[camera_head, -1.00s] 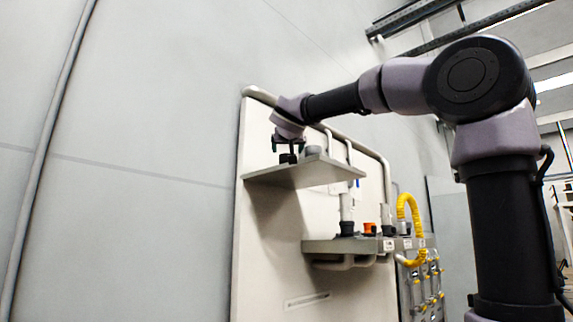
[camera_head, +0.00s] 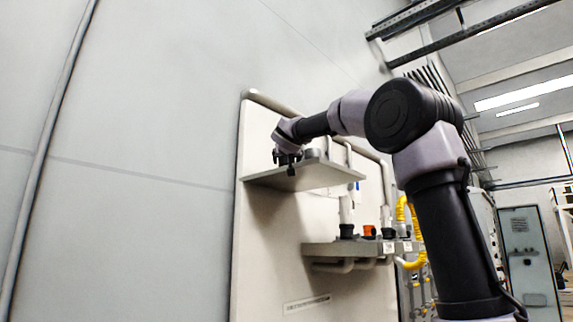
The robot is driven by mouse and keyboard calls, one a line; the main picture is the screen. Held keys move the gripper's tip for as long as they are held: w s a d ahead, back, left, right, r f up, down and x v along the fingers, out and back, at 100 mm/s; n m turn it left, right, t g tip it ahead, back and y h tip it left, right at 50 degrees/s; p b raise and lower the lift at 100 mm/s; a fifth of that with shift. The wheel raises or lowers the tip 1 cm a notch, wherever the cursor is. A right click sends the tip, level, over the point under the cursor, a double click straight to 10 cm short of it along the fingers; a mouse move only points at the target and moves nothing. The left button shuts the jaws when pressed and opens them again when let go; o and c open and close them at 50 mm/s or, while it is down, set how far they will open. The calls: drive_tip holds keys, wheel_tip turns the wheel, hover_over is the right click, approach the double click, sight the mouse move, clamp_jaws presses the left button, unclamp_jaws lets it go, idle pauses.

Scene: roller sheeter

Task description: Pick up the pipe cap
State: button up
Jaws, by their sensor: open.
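My gripper (camera_head: 286,160) is open, pointing down over the upper shelf (camera_head: 262,178) of the pale panel. It is small in view, and its dark fingers blend with any dark item there. A grey, rounded piece (camera_head: 314,154) stands on this shelf just right of my gripper; I cannot tell whether it is the pipe cap. No pipe cap can be made out clearly, and nothing is clearly seen held between the fingers.
A lower shelf (camera_head: 318,249) holds black fittings, an orange piece (camera_head: 369,231) and a white upright tube (camera_head: 345,210). A yellow hose (camera_head: 402,208) curves at its right end. Pipes run along the panel's top and side. The grey wall (camera_head: 140,110) on the left is bare.

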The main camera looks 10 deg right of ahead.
drive_tip(key=c, duration=1.2)
drive_tip(key=shift+o, duration=0.2)
drive_tip(key=shift+r, duration=0.1)
wheel_tip(320, 180, up, 10)
drive_tip(key=shift+f, duration=0.1)
